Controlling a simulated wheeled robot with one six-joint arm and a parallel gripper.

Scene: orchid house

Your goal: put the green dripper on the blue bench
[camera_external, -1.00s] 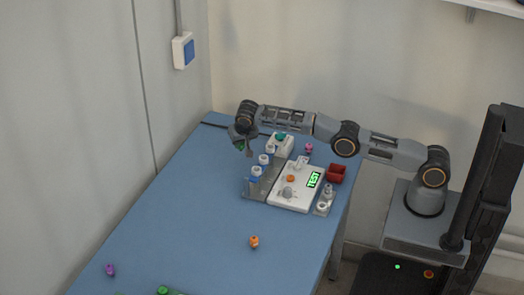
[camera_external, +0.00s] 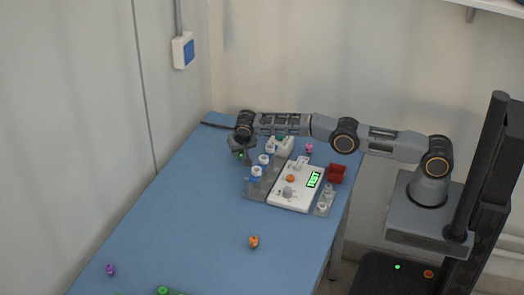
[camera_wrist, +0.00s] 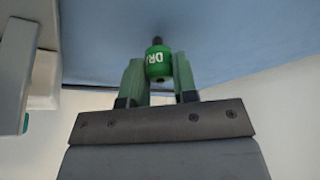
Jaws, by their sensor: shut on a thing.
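The green dripper (camera_wrist: 158,62), with white lettering and a dark tip, is between the green fingers of my gripper (camera_wrist: 158,80) in the wrist view. My gripper is shut on it. The blue bench (camera_external: 190,220) spans the external view, and its surface (camera_wrist: 230,35) fills the upper part of the wrist view. In the external view my gripper (camera_external: 241,156) is low over the bench's far left part, beside the rack of white bottles. I cannot tell whether the dripper touches the bench.
Close right of my gripper are bottles with white caps (camera_external: 257,172) and a white device with a green display (camera_external: 297,188). A red box (camera_external: 337,173), pink (camera_external: 308,148), orange (camera_external: 254,242) and purple (camera_external: 110,270) drippers stand apart. The bench's left middle is clear.

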